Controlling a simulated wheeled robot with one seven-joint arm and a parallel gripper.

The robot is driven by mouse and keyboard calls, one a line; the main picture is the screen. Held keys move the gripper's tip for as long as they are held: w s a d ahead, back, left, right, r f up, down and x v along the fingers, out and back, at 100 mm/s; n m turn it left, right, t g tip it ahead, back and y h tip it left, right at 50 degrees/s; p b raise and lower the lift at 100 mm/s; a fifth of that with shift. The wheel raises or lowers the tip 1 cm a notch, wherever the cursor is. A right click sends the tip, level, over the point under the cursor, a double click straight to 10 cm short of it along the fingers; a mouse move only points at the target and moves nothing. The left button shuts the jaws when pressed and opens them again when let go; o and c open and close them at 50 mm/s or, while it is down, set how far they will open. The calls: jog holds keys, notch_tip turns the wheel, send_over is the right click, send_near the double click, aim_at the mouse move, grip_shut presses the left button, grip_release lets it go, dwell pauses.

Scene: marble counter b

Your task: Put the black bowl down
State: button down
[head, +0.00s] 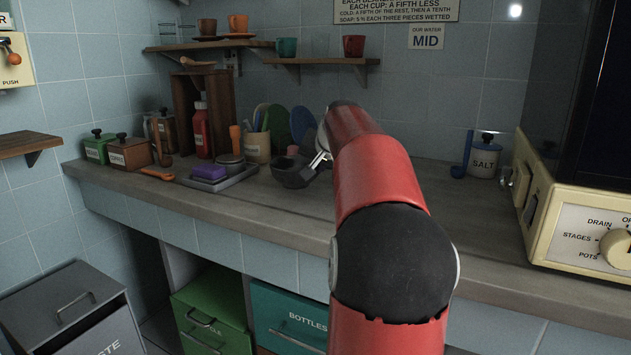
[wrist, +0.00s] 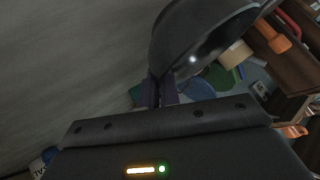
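The black bowl (head: 290,174) is at the counter in the middle of the head view, with its right side close to my gripper (head: 321,159). The wrist view shows the bowl (wrist: 185,45) large and tilted in the picture. My gripper's two dark fingers (wrist: 160,90) are close together with the bowl's rim between them. I cannot tell whether the bowl's base touches the counter (head: 260,210). My red arm hides the counter to the right of the bowl.
A tan crock (head: 257,147) with utensils and coloured plates (head: 303,124) stand just behind the bowl. A grey tray with a purple sponge (head: 209,172) lies to its left. The counter front is clear. A salt jar (head: 484,160) stands far right.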

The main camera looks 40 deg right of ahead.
jog(key=shift+f, duration=0.75)
jog(key=shift+f+b, duration=0.25)
jog(key=shift+b, duration=0.1)
jog(key=c, duration=1.6)
grip_release()
jog(key=shift+r, duration=0.1)
jog(key=shift+r, duration=0.15)
jog(key=v, duration=1.2)
